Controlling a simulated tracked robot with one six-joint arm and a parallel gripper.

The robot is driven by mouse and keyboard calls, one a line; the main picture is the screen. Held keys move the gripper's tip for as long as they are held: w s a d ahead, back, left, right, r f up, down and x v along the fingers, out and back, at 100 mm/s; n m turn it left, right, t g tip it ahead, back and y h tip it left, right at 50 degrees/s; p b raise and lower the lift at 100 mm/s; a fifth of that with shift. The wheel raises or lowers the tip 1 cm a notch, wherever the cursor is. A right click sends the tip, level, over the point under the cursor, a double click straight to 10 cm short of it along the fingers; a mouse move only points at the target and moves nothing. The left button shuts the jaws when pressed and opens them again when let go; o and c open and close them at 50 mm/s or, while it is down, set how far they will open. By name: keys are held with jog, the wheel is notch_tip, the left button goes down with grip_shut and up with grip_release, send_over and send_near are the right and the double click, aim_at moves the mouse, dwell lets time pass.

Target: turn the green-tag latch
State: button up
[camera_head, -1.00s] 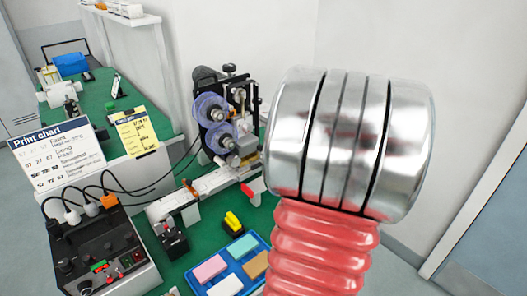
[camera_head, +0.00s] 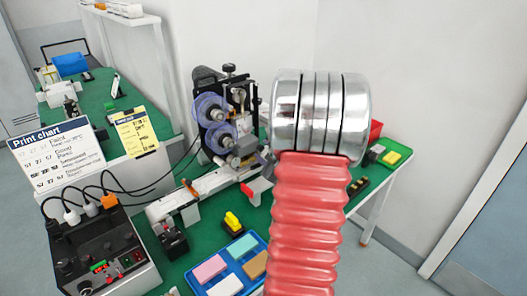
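No latch with a green tag can be made out. The coder machine (camera_head: 222,118), with two bluish reels and a black frame, stands at the middle of the green bench, partly hidden on its right by my arm. A small red part (camera_head: 250,190) sticks out near its base. The black control box (camera_head: 97,250) at lower left has a small green piece (camera_head: 98,266) among its knobs; I cannot tell what it is. My arm's red bellows and metal rings fill the right of centre. My gripper is not in view.
A blue tray (camera_head: 234,268) with coloured blocks lies in front of the machine, beside a yellow-topped item (camera_head: 233,221). A conveyor strip (camera_head: 184,199) runs along the bench. A print chart (camera_head: 56,155) and yellow note (camera_head: 136,132) stand left. More small items (camera_head: 391,157) sit at right.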

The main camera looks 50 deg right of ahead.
jog(key=shift+w+d+f, duration=0.1)
jog(key=shift+w+d, duration=0.05)
jog(key=shift+w, duration=0.05)
jog(key=shift+c, duration=0.3)
grip_shut()
